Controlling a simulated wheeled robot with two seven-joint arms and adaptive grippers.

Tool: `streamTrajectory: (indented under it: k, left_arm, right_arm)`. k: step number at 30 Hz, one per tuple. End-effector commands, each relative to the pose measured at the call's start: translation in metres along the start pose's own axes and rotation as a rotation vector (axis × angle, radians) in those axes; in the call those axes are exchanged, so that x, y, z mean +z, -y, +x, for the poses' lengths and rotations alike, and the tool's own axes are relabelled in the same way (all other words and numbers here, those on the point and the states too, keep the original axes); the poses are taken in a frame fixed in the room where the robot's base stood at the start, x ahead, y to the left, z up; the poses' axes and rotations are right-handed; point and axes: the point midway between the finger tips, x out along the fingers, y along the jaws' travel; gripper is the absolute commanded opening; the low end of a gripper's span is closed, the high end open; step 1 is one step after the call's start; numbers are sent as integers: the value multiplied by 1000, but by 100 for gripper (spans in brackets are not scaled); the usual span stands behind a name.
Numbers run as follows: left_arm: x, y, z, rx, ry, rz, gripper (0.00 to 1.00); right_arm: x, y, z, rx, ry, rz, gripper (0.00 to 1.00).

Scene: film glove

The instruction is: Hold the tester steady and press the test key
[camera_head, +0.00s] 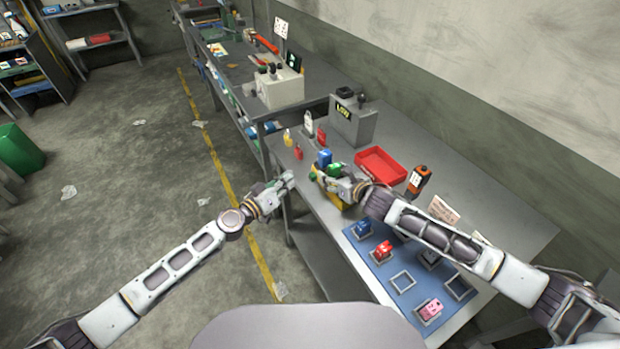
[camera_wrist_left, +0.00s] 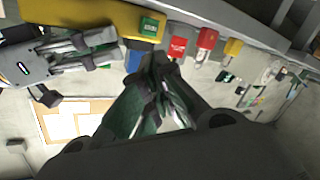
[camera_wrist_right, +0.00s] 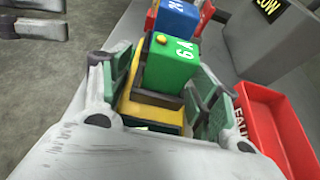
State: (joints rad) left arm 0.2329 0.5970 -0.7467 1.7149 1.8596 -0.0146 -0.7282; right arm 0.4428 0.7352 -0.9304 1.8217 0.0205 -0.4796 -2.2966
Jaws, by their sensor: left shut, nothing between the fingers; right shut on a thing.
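A yellow tester body (camera_head: 328,192) with a green block (camera_head: 334,170) in it stands near the table's front edge. My right gripper (camera_head: 342,184) is shut on the yellow body, its fingers either side. In the right wrist view, the green block (camera_wrist_right: 171,62) has white marks and a small yellow knob on top. I cannot tell which part is the test key. My left gripper (camera_head: 284,181) is shut and empty, left of the tester and apart from it. In the left wrist view, its closed fingers (camera_wrist_left: 160,80) are below the yellow body (camera_wrist_left: 100,19).
A blue block (camera_head: 324,158) stands close behind the tester; small red and yellow pieces are beyond. A red tray (camera_head: 381,153) and a grey box with a lit display (camera_head: 352,122) stand behind. A blue mat (camera_head: 381,272) with several frames and blocks lies in front.

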Motion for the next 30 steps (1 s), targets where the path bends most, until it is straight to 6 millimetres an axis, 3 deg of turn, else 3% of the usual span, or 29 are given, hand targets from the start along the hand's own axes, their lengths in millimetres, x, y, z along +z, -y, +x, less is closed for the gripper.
streamTrajectory:
  k: [15,30]
  left_arm:
    - [13,34,-27,-255,-242,-296,0]
    - [17,43,-36,-312,-284,-347,0]
  right_arm:
    - [-1,0,0,-1,-1,0,22]
    - [-1,0,0,-1,-1,0,22]
